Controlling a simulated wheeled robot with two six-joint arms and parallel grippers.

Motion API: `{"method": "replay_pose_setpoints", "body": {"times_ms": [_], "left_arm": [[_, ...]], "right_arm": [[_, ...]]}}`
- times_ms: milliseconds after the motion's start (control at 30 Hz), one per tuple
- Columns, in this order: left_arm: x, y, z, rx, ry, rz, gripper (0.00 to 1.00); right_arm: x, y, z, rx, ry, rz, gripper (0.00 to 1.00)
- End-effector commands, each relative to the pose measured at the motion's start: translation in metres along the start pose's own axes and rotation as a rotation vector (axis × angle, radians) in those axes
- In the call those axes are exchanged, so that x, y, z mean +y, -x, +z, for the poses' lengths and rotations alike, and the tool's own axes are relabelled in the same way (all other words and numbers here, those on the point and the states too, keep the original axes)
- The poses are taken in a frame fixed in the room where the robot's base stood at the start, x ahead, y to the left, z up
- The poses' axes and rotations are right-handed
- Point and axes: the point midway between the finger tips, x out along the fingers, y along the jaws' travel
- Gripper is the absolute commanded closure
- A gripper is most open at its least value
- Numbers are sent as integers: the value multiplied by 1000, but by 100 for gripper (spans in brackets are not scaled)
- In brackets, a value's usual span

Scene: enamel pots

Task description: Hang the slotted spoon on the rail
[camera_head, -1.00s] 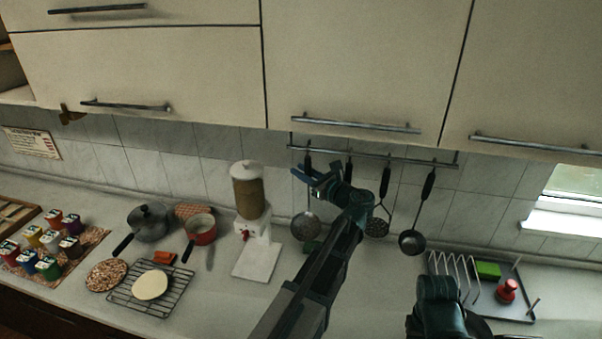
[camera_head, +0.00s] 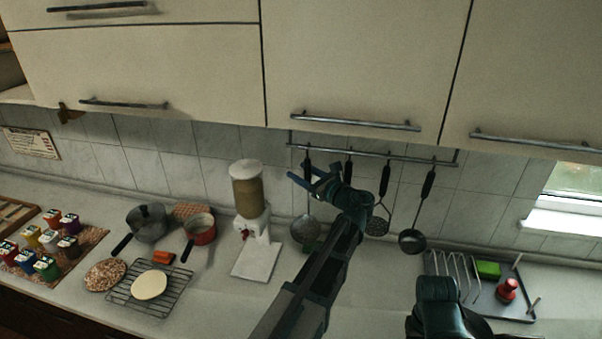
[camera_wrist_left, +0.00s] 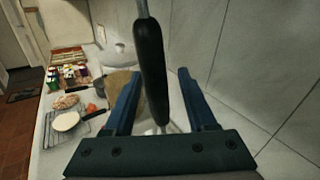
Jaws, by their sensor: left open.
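The slotted spoon (camera_head: 305,229), with a round perforated head and black handle, hangs upright at the left end of the wall rail (camera_head: 375,154). My left gripper (camera_head: 297,171) is open at the spoon's handle, just below the rail. In the left wrist view, the black handle (camera_wrist_left: 151,70) stands between the two open blue fingers (camera_wrist_left: 158,75), with gaps on both sides. The spoon's head is mostly hidden there. My right gripper is not visible; only a dark part of my right arm shows at the bottom of the head view.
Several other black-handled utensils, including a ladle (camera_head: 412,241), hang to the right on the rail. A dispenser (camera_head: 247,190) stands on the counter at left. A dish rack (camera_head: 515,308) is at the right. Cabinets (camera_head: 365,60) overhang the rail.

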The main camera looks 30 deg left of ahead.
Motion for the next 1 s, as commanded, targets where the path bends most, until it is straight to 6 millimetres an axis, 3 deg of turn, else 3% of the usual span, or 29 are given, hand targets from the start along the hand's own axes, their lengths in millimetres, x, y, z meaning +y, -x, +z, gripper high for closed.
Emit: {"method": "replay_pose_setpoints", "body": {"times_ms": [167,600,800,1000], "left_arm": [[0,22,0,0,0,-3,43],[0,112,0,0,0,-3,43],[0,132,0,0,0,-2,43],[0,137,0,0,0,0,43]], "right_arm": [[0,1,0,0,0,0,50],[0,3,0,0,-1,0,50],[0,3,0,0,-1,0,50],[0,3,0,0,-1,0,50]]}}
